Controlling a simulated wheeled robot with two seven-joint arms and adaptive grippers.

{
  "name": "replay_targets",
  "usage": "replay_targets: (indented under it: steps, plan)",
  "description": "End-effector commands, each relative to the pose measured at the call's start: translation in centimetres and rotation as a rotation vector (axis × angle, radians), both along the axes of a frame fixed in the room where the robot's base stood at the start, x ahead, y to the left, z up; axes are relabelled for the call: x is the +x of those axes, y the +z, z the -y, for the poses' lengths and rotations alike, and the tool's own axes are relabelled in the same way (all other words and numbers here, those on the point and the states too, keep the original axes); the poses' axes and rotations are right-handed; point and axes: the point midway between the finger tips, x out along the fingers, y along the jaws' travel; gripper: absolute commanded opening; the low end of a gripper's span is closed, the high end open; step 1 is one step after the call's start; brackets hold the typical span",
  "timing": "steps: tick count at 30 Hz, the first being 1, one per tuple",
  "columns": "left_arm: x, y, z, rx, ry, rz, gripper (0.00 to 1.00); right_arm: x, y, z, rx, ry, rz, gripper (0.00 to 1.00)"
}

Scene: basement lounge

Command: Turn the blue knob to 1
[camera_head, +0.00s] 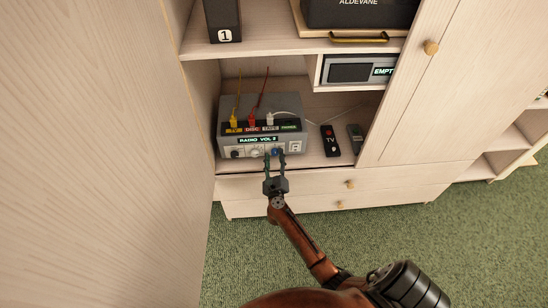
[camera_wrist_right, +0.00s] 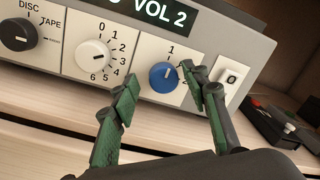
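The blue knob (camera_wrist_right: 163,76) sits on the front panel of a grey box (camera_head: 232,112) on the cabinet shelf. A "1" is printed above the knob. Its white mark seems to point right and slightly up, away from the 1; the label on that side is partly hidden by a finger. My right gripper (camera_head: 275,162) is open in front of the panel. In the right wrist view its green-padded fingers (camera_wrist_right: 160,86) stand either side of the knob, apart from it at least on the left. My left gripper is not in view.
The box also carries a white knob (camera_wrist_right: 93,55) numbered 0 to 6, a black knob (camera_wrist_right: 18,34) and a white switch (camera_wrist_right: 232,76). Its display (camera_head: 258,140) reads "RADIO VOL 2". Coloured plugs stand on top. A TV remote (camera_head: 330,141) lies to the right. A cabinet wall stands close left.

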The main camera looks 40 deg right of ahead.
Motion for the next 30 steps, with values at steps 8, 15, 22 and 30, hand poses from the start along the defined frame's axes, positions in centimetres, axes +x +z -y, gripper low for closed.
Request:
replay_targets:
  steps: [8, 15, 22, 30]
  plan:
    - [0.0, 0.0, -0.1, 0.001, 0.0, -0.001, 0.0, -0.2, 0.0, 0.1, 0.0, -0.004, 0.0, 0.44]
    - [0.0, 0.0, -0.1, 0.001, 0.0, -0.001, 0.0, -2.4, -0.3, -1.4, 0.002, -0.003, -0.002, 0.44]
    - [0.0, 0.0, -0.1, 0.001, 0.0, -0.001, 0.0, -6.4, -0.6, -4.2, 0.002, -0.002, -0.003, 0.44]
    - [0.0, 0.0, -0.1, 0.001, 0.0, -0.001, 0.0, -9.4, -0.6, -6.3, 0.001, -0.001, -0.001, 0.44]
